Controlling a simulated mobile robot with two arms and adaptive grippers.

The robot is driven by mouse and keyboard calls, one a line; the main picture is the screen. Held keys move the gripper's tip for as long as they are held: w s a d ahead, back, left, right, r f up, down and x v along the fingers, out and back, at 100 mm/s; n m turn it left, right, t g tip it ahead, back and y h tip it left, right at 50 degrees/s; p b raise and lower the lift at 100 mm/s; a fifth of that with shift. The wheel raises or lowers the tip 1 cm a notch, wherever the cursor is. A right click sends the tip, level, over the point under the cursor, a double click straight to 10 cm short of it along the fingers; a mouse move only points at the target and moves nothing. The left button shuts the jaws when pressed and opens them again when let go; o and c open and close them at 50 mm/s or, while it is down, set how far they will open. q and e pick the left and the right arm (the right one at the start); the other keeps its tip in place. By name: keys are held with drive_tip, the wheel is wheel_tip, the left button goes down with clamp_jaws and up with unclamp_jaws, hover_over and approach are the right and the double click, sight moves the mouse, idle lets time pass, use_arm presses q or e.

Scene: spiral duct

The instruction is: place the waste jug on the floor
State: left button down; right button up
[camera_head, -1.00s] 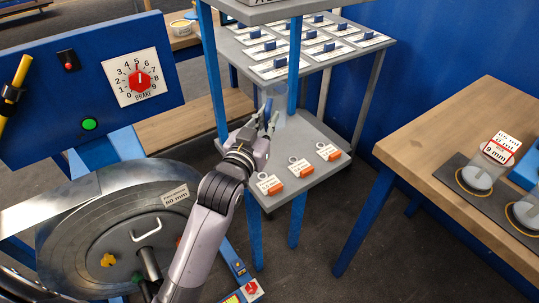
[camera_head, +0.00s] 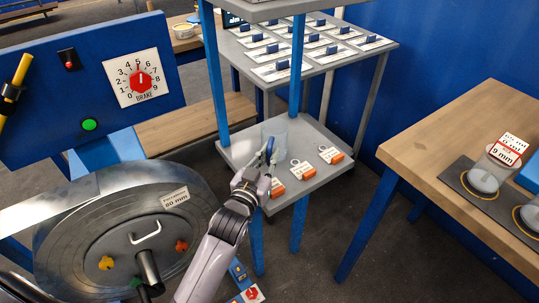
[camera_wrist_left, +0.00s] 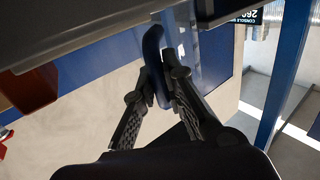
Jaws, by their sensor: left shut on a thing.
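The waste jug (camera_head: 279,130) is a pale, see-through vessel with a blue handle, at the lower grey shelf of the blue-posted stand. My left gripper (camera_head: 264,166) is shut on its blue handle, on the near side of the jug. In the left wrist view the handle (camera_wrist_left: 153,58) is between the fingers (camera_wrist_left: 157,88), with the clear jug wall (camera_wrist_left: 186,45) just beyond. I cannot tell whether the jug's base touches the shelf. The dark floor (camera_head: 310,235) shows between the stand and the wooden table. My right gripper is not in view.
Orange-and-white tags (camera_head: 330,155) lie on the lower shelf (camera_head: 318,178) to the right of the jug. A blue post (camera_head: 295,75) stands close behind it. The wooden table (camera_head: 440,140) is right; the metal drum (camera_head: 110,225) is left.

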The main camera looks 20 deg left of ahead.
use_arm(q)
drive_tip(key=shift+f, duration=0.1)
drive_tip(key=c, duration=1.7)
unclamp_jaws()
drive_tip(key=shift+o, duration=0.2)
